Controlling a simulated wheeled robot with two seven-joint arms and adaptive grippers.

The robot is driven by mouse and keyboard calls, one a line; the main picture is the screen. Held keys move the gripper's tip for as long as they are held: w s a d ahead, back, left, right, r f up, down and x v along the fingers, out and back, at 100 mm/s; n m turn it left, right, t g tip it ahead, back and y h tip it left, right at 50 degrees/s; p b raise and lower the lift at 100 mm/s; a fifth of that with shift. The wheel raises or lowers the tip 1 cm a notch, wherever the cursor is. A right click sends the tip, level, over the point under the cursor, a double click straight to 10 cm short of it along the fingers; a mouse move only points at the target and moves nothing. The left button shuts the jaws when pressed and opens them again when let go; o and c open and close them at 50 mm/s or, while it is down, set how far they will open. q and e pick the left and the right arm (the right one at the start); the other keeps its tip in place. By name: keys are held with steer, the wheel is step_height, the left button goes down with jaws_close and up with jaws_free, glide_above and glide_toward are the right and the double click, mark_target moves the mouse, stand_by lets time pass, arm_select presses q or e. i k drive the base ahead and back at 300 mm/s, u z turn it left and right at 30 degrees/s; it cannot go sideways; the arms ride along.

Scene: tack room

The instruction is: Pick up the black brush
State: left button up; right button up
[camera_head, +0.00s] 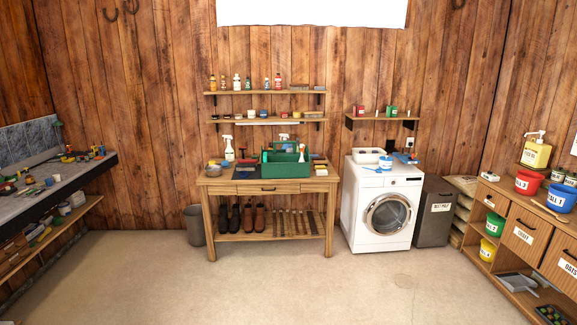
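Neither of my grippers is in view. A wooden workbench (213,184) stands against the back wall, with a green tote (287,170) on its top. Small dark items lie on the bench top on both sides of the tote. They are too small for me to tell whether one is the black brush.
Boots (248,218) stand on the lower shelf. A grey bin (194,225) is left of the bench, a white washing machine (382,205) right of it. A counter (40,193) lines the left, a cabinet (518,232) the right. The floor (290,285) in front is clear.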

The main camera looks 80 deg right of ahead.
mark_target(240, 167)
steer(key=z, duration=2.45)
steer(key=i, duration=0.65)
steer(key=z, duration=0.4)
steer(key=i, duration=3.9)
steer(key=u, duration=1.25)
steer(key=i, duration=1.85)
steer(key=u, duration=0.5)
